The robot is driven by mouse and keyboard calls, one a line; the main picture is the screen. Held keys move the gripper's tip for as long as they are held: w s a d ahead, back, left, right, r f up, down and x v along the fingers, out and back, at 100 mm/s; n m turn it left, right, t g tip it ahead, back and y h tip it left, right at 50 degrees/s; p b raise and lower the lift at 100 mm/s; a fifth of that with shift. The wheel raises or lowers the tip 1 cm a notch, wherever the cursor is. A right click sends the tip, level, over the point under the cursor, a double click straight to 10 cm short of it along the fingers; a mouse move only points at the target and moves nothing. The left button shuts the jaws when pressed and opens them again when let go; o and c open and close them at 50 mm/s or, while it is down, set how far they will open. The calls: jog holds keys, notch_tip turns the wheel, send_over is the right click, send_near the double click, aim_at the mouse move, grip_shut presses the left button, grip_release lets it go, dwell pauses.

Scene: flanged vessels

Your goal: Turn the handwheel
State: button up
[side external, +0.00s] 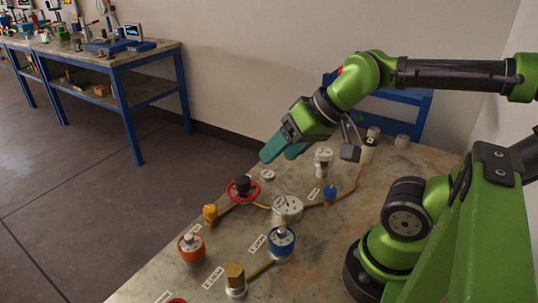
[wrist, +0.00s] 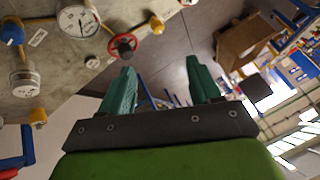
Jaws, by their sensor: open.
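The red handwheel (side external: 243,189) with a dark hub sits on a brass pipe on the stone-topped bench (side external: 160,277). It also shows in the wrist view (wrist: 123,45), just beyond the tip of the left finger. My gripper (side external: 281,152) is above the bench, up and to the right of the handwheel in the side view, and apart from it. Its two teal fingers are spread with nothing between them, as the wrist view (wrist: 160,72) shows.
A white dial gauge (side external: 287,207) stands right of the handwheel, with a blue knob (side external: 330,193) beyond it. A yellow fitting (side external: 210,213) is left of the wheel. Red (side external: 191,247) and blue (side external: 281,242) round devices stand nearer the camera. Space above the wheel looks clear.

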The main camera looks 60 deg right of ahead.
jog(key=shift+o, duration=0.6)
jog(key=shift+f, duration=0.1)
jog(key=n+g+h, duration=0.2)
jog(key=n+g, duration=0.5)
jog(key=n, duration=0.6)
send_over(242, 179)
notch_tip(242, 179, down, 3)
notch_tip(242, 179, down, 16)
jog(key=shift+d+f, duration=0.1)
jog(key=shift+f, duration=0.05)
jog(key=c, duration=1.1)
